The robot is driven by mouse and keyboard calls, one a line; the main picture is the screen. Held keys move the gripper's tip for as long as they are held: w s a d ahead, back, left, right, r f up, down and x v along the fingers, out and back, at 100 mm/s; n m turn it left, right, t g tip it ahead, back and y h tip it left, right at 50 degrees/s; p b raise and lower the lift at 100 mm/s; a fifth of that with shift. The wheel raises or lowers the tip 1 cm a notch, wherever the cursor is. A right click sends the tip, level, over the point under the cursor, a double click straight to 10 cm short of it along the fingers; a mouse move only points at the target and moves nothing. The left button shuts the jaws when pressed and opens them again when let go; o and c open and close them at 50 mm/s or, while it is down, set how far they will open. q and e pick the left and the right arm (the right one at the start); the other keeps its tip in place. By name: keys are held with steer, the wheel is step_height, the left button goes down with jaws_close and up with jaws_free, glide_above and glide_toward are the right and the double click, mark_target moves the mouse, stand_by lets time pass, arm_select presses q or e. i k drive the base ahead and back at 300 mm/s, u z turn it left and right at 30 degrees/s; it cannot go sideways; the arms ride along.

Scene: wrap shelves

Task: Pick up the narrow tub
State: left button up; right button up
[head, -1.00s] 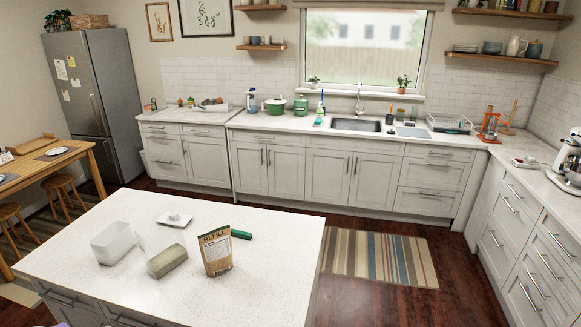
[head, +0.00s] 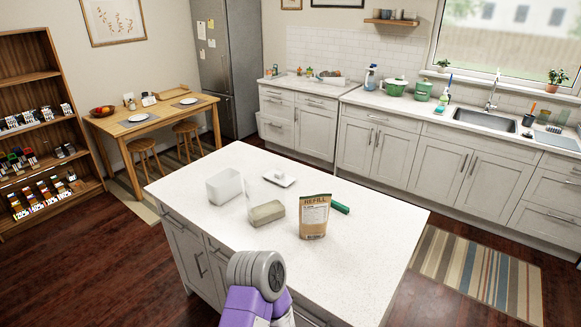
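A white, open-topped rectangular tub (head: 225,189) stands on the near island counter, toward its left side. One of my arms, purple with a grey rounded joint, reaches in at the bottom middle, in front of the island. No fingers of either gripper show in the head view.
The white island counter (head: 330,255) also holds a small white dish (head: 279,179), a brown refill pouch (head: 314,217) standing upright and a green item (head: 340,208). Its right part is clear. A dining table (head: 160,118) with stools and a wooden shelf (head: 28,70) stand left.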

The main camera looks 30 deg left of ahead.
mark_target(223, 187)
steer(key=u, duration=1.6)
